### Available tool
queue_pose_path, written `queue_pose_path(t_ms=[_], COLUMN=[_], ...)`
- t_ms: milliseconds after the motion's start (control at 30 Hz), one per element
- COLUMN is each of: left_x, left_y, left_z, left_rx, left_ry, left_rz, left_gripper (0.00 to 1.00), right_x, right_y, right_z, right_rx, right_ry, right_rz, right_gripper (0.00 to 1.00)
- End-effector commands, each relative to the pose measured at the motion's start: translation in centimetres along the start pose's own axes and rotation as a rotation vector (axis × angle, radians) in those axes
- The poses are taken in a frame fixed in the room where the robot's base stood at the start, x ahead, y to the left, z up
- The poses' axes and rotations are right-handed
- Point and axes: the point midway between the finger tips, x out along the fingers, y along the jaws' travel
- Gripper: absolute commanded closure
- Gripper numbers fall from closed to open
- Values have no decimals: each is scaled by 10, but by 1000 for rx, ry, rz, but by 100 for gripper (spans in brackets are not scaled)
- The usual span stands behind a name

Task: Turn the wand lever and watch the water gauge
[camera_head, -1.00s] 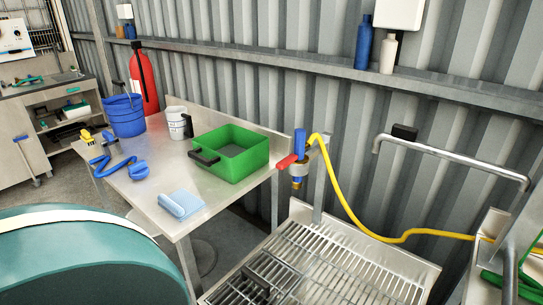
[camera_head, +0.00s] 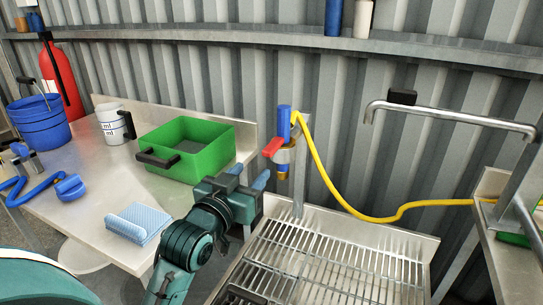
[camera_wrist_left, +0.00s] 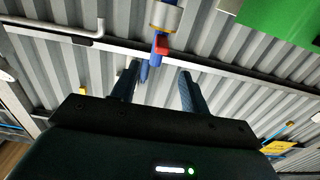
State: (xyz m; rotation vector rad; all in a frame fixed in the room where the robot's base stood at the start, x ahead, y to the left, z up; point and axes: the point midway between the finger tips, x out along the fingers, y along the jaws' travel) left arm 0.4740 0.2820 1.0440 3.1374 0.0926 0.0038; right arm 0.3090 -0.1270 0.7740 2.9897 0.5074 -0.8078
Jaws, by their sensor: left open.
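The spray wand (camera_head: 284,125) has a blue body, a brass-coloured lower part and a yellow hose, and hangs upright on a metal post. Its red wand lever (camera_head: 272,147) sticks out to the left. My left gripper (camera_head: 248,175) is open and empty, below and left of the lever and apart from it. In the left wrist view, the red lever (camera_wrist_left: 161,45) shows beyond the two open fingers, roughly in line with the gap between them (camera_wrist_left: 160,86). I cannot make out a water gauge. My right gripper is not in view.
A slatted metal rack (camera_head: 325,265) lies below the wand. A bent metal pipe (camera_head: 450,110) stands at right.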

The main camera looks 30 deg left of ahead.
Motion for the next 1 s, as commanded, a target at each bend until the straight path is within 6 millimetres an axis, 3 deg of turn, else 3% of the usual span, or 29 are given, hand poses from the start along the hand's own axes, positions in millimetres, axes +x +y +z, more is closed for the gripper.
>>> queue_pose_path(t_ms=[300, 500, 700, 1000], left_x=[66, 100, 115, 117], left_y=[1, 1, 1, 1], left_z=[-2, -1, 0, 1], left_rx=[0, 1, 2, 2], left_ry=[-1, -2, -2, -2], left_rz=[1, 1, 2, 2], left_gripper=[55, 55, 55, 55], right_x=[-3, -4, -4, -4], right_y=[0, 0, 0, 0], right_z=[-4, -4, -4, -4], right_rx=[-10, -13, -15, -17], right_ry=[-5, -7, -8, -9], right_rz=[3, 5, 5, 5], right_gripper=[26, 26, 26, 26])
